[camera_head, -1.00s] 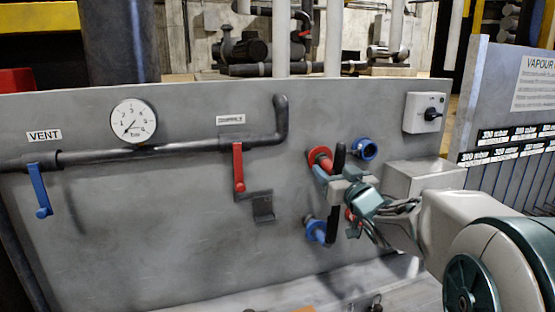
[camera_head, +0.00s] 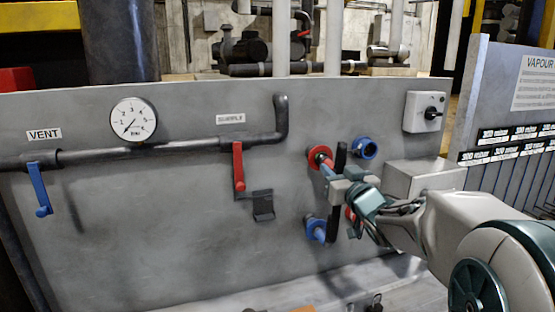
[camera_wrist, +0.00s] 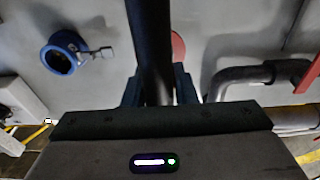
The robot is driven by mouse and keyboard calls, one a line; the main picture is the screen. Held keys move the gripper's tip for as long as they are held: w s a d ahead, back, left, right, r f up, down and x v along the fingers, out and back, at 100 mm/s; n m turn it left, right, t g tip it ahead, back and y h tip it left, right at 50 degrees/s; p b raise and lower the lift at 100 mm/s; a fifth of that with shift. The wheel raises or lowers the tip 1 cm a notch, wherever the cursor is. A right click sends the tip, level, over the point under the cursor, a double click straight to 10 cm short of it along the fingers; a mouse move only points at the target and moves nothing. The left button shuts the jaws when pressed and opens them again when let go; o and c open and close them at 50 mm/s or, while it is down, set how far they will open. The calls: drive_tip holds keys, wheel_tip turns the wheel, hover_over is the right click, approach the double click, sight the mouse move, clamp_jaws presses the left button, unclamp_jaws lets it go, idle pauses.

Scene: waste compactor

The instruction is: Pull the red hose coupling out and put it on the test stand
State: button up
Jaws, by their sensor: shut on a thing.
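A black upright bar (camera_head: 341,155) runs above and below my gripper (camera_head: 338,187), apparently part of the coupling. My gripper is shut on it; in the wrist view the black bar (camera_wrist: 150,40) passes between the fingers (camera_wrist: 158,90). A red disc (camera_wrist: 178,46) shows behind the bar. Whether the coupling is still partly in its socket is hard to tell. I cannot identify the test stand for certain.
Blue fittings sit at the upper right (camera_head: 364,149) and below (camera_head: 315,228) on the panel. A dark bracket (camera_head: 263,206) hangs under the red SUPPLY lever (camera_head: 238,167). A grey box (camera_head: 424,177) stands close to my arm. The blue VENT lever (camera_head: 39,190) is far left.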

drive_tip(key=shift+s+d, duration=0.15)
drive_tip(key=shift+s, duration=0.2)
idle(0.3)
drive_tip(key=shift+r+b+v, duration=0.15)
drive_tip(key=shift+b+v, duration=0.1)
drive_tip(key=shift+v, duration=1.2)
drive_tip(key=shift+r+b+v, duration=0.15)
drive_tip(key=shift+b+v, duration=0.05)
drive_tip(key=shift+v, duration=1.2)
